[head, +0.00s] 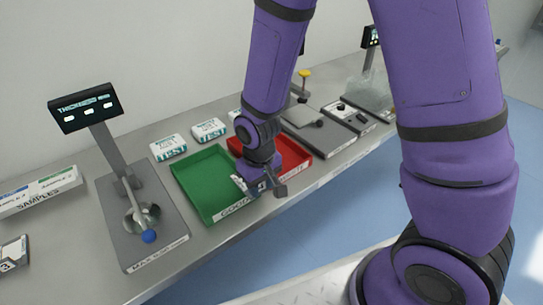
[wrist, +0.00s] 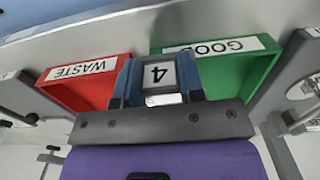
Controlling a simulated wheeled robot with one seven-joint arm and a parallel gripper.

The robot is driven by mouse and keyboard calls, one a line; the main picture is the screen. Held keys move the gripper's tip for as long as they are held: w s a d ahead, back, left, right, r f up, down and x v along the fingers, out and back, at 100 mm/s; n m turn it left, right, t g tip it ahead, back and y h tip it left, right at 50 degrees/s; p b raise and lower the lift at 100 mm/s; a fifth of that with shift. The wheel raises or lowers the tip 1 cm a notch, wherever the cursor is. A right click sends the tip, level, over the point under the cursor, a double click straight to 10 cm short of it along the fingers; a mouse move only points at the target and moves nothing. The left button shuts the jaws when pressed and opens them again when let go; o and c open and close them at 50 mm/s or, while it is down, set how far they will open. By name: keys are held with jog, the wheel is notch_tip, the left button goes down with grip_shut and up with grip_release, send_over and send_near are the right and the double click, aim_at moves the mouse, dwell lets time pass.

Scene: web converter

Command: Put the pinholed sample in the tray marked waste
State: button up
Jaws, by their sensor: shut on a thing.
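My gripper (head: 262,187) is shut on a flat sample (wrist: 157,74) with a white label reading 4, seen between the blue fingers in the wrist view. No pinhole can be made out on it. The red tray (head: 292,150) is marked WASTE in the wrist view (wrist: 92,92). The green tray (head: 205,172) beside it is marked GOOD, also in the wrist view (wrist: 240,75). In the head view my gripper hangs over the front edges where the two trays meet. My arm hides part of the red tray, and the sample is mostly hidden there.
A thickness gauge (head: 140,205) with a blue-knobbed lever and display (head: 86,108) stands left of the trays. White TEST packs (head: 168,147) lie behind them. A samples rack (head: 40,193) and another sample (head: 14,254) are far left. Grey devices (head: 312,125) stand right.

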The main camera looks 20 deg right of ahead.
jog(key=w+d, duration=0.3)
jog(key=w+d+f, duration=0.1)
jog(key=w+d, duration=0.6)
jog(key=w, duration=0.1)
jog(key=shift+w+d+f, duration=0.1)
jog(key=shift+d+f, duration=0.2)
jog(key=shift+d, duration=0.05)
jog(key=shift+f, duration=1.75)
jog(key=shift+f, duration=0.15)
jog(key=o, duration=0.9)
